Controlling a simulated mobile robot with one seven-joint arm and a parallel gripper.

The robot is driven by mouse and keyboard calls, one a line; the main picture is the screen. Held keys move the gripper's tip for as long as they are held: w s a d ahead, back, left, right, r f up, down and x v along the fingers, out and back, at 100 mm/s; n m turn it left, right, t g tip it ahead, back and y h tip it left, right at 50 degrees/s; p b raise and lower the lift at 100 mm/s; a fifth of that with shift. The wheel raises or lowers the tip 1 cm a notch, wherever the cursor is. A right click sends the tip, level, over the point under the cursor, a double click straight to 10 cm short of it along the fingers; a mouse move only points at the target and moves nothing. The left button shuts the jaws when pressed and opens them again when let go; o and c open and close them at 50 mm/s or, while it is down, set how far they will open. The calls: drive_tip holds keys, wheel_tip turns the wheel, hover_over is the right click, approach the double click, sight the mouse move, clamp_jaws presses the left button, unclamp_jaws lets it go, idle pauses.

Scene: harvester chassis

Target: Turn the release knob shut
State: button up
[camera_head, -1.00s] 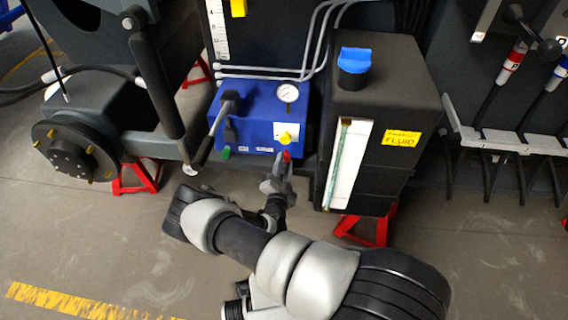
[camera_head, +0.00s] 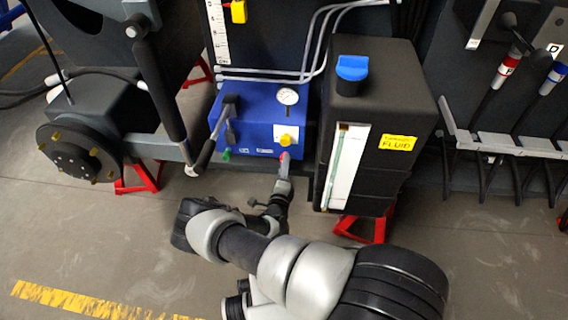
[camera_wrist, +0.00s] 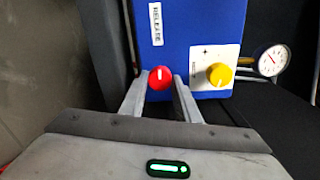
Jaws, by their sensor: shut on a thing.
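The release knob (camera_wrist: 160,80) is a round red knob with a white line, close to the RELEASE label (camera_wrist: 157,24). In the wrist view its line stands about upright. The red knob also shows in the head view (camera_head: 285,156), at the lower right of the front of a blue pump box (camera_head: 256,108). My gripper (camera_head: 284,165) reaches up to it from below and in front. In the wrist view, the two fingers of my gripper (camera_wrist: 160,86) stand on either side of the knob, shut on it. The finger contact is small and partly hidden.
A yellow knob (camera_wrist: 219,74) on a white plate sits close to the right finger, with a gauge (camera_wrist: 273,60) beyond. A lever (camera_head: 222,125) and a green knob (camera_head: 226,154) are on the left. A black fluid tank (camera_head: 385,110) stands close on the right.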

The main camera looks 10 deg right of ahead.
drive_tip(key=shift+m+t+p, duration=0.3)
drive_tip(key=shift+m+p, duration=1.9)
drive_tip(key=shift+m, duration=6.1)
drive_tip(key=o, duration=1)
drive_tip(key=shift+o, duration=0.2)
